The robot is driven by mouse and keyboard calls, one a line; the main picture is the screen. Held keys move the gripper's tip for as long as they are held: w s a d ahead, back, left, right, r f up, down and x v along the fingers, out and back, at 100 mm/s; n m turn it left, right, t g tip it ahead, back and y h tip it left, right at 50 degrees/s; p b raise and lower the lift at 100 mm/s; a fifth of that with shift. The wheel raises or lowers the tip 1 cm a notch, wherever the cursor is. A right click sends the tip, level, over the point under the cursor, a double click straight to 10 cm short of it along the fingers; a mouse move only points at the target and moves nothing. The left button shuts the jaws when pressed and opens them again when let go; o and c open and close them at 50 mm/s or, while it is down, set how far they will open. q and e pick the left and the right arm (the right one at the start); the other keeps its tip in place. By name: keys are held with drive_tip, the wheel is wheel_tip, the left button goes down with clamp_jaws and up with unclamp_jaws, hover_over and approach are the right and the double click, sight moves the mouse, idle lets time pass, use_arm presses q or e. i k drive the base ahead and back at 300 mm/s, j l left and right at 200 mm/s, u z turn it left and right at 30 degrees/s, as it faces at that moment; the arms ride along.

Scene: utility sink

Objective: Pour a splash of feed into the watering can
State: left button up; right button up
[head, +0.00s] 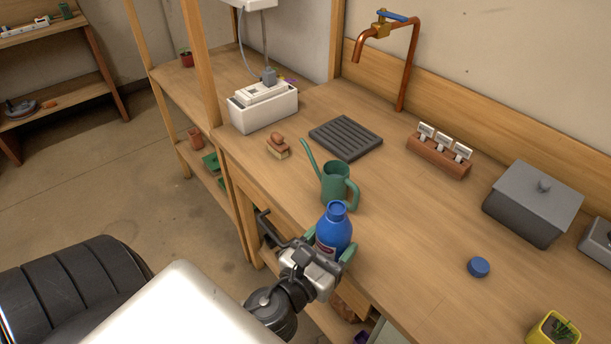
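The green watering can (335,183) stands upright on the wooden bench, its long spout pointing up and left and its handle on the right. A blue feed bottle (333,232) with a red and white label is upright, just in front of the can in the picture. My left gripper (328,250) is closed around the bottle, one green-padded finger on each side. I cannot tell whether the bottle's base touches the bench. A round blue cap (478,267) lies on the bench to the right. My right gripper is out of view.
A dark slatted mat (346,138) lies behind the can, with a brush (278,147) to its left. A copper tap (401,60), a wooden block with labels (439,156) and a grey lidded box (533,203) stand farther back and right. The bench between bottle and cap is clear.

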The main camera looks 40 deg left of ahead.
sight(335, 179)
drive_tip(key=l+u, duration=0.2)
drive_tip(key=u, duration=0.85)
